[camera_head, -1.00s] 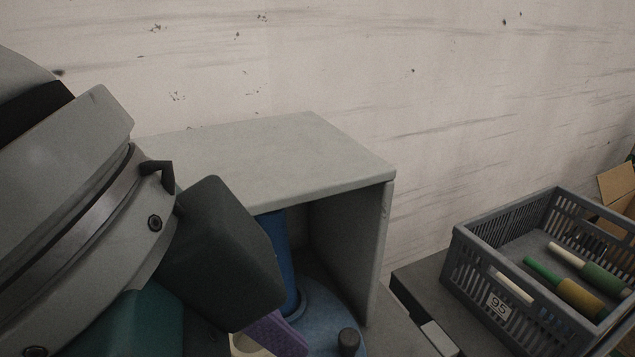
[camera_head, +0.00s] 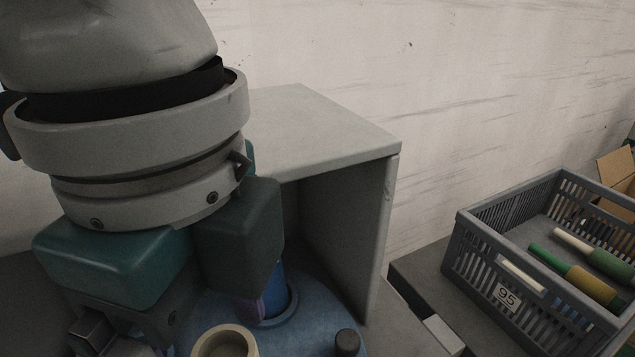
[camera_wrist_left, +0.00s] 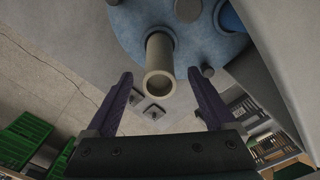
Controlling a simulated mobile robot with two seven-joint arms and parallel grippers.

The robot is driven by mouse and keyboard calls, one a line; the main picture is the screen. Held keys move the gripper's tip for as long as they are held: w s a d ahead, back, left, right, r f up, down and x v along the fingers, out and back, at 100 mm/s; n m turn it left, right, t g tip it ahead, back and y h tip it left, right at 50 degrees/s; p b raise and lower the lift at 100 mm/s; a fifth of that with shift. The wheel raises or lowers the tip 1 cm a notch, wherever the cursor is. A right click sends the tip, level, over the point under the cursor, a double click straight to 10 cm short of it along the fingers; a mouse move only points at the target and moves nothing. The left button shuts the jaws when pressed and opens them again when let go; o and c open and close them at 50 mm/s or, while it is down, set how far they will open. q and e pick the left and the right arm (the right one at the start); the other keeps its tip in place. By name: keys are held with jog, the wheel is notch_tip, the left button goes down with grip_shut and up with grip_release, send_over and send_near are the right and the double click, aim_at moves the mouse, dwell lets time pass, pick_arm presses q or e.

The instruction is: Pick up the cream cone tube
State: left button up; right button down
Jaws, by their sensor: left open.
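The cream cone tube (camera_head: 225,343) stands on the round blue plate (camera_head: 314,318), at the bottom edge of the head view. In the left wrist view the cream cone tube (camera_wrist_left: 160,62) points its open end toward the camera. My left gripper (camera_wrist_left: 160,77) is open, with one purple finger on each side of the tube's open end in that picture. A gap shows on both sides, and I cannot tell how deep the tube is between the fingers. In the head view my left arm's gripper body hides part of the plate. My right gripper is not in view.
A blue tube (camera_head: 274,285) stands in a ring near the grey box-like housing (camera_head: 330,140). A dark knob (camera_head: 347,342) is on the plate's right side. A grey crate (camera_head: 470,262) labelled 95, holding several coloured tubes, stands at the right.

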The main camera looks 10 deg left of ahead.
pick_arm(q)
notch_tip(320, 180, down, 4)
jog(key=shift+s+r, duration=0.1)
grip_shut()
dwell(0.7)
